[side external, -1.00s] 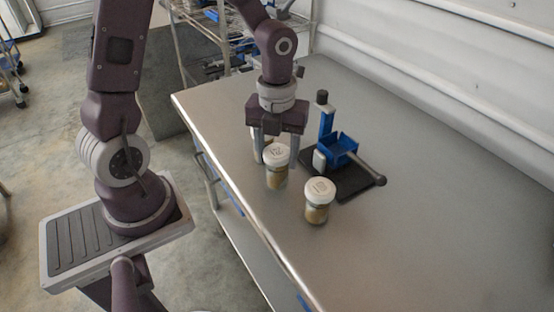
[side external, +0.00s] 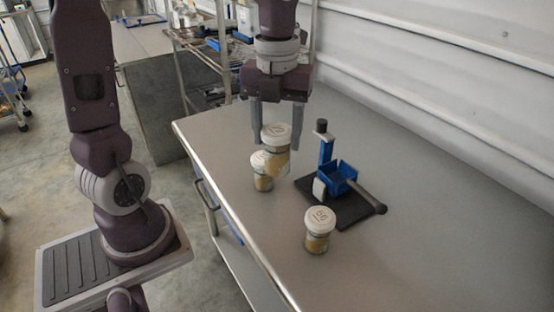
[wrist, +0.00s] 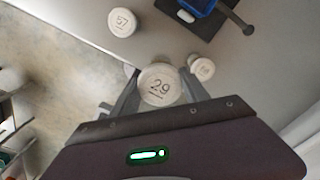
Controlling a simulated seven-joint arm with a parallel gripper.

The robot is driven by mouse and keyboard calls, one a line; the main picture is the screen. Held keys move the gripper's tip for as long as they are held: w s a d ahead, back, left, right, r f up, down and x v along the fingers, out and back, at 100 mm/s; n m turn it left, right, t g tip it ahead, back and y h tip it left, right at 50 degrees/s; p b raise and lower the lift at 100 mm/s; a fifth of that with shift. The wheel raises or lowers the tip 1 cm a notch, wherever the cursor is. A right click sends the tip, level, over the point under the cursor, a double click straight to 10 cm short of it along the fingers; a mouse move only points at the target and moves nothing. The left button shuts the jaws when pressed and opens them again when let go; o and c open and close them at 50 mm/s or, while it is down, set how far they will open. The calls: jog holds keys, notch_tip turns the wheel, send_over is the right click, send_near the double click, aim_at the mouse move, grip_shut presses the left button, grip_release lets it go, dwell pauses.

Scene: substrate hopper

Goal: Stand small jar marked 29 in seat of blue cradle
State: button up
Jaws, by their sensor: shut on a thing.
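My gripper (side external: 276,140) is shut on the jar marked 29 (wrist: 160,86), with a finger on each side just under its white lid. In the side view the held jar (side external: 276,158) is upright, raised off the table, and partly overlaps another jar. The blue cradle (side external: 338,177) stands on a dark base plate to the right of and below my gripper, with an upright blue post and a grey handle. Its seat looks empty. Part of the cradle (wrist: 201,6) shows at the top of the wrist view.
A white-lidded jar (side external: 262,179) stands close to the held jar. Another (side external: 318,238) stands in front of the cradle. In the wrist view one lid reads 57 (wrist: 122,22); the other lid's (wrist: 202,69) number is unclear. The table's right side is clear.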

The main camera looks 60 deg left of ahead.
jog(key=r, duration=0.3)
jog(key=shift+w+r, duration=0.1)
jog(key=shift+w, duration=0.1)
jog(key=w+d+n, duration=0.1)
jog(key=w+n, duration=0.8)
jog(key=w, duration=0.7)
jog(key=shift+w+f, duration=0.15)
jog(key=shift+f, duration=6.5)
jog(key=shift+f, duration=0.3)
jog(key=o, duration=1.2)
jog(key=shift+r, duration=0.1)
